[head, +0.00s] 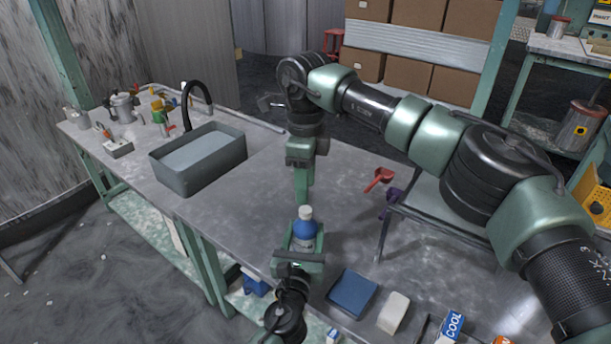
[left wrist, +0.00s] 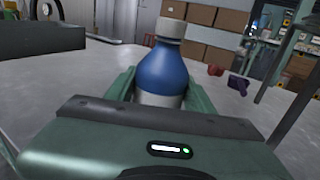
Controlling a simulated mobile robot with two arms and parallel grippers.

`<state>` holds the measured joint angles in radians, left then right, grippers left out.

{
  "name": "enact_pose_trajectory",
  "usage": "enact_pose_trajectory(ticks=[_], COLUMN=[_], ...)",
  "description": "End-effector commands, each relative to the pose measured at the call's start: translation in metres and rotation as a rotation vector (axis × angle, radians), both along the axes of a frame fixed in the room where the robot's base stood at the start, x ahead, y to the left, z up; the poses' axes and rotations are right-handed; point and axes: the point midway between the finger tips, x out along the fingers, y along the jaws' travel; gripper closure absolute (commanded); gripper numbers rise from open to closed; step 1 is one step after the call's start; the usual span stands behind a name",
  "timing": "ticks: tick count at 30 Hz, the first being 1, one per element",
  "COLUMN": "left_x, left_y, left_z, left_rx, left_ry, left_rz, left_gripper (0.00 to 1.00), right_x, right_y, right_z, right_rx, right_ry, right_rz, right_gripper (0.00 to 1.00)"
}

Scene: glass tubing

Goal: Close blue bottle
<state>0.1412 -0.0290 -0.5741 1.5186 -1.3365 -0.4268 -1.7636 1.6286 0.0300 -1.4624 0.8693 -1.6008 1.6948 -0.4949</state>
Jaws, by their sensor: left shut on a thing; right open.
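The blue bottle (head: 305,229) is upright at the near edge of the metal table, with a white cap or top piece (head: 305,212) on it. My left gripper (head: 304,240) is shut around the bottle's body from the near side. In the left wrist view the bottle (left wrist: 164,72) stands between the fingers, with the white top piece (left wrist: 171,28) at its neck; I cannot tell how tight it sits. My right gripper (head: 302,196) is open, pointing down just beyond the bottle and apart from it. Its fingers overlap in this view, and its gap is hidden.
A grey basin (head: 172,176) with a black tap stands at left. A red scoop (head: 378,179) and a purple item (head: 391,204) lie at right by a rack. A blue block (head: 352,293), a white block (head: 394,313) and a COOL carton (head: 453,325) are near. The middle tabletop is clear.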

Motion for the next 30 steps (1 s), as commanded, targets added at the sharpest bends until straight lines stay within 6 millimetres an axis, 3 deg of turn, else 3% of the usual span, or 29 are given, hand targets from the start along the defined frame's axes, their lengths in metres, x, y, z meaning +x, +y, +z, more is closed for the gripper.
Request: enact_pose_trajectory(ticks=[10,23,28,30], left_x=[0.0,0.0,0.0,0.0], left_y=[0.0,0.0,0.0,0.0], left_z=[0.0,0.0,0.0,0.0], left_rx=[0.0,0.0,0.0,0.0], left_ry=[0.0,0.0,0.0,0.001], left_rz=[0.0,0.0,0.0,0.0], left_gripper=[1.0,1.0,1.0,1.0], right_x=[-0.001,0.0,0.0,0.0], right_y=[0.0,0.0,0.0,0.0], right_z=[-0.052,-0.062,-0.062,-0.062], right_rx=[0.001,0.001,0.001,0.001], right_ry=[0.002,0.001,0.001,0.001], right_rz=[0.0,0.0,0.0,0.0], right_gripper=[0.55,0.55,0.97,1.0])
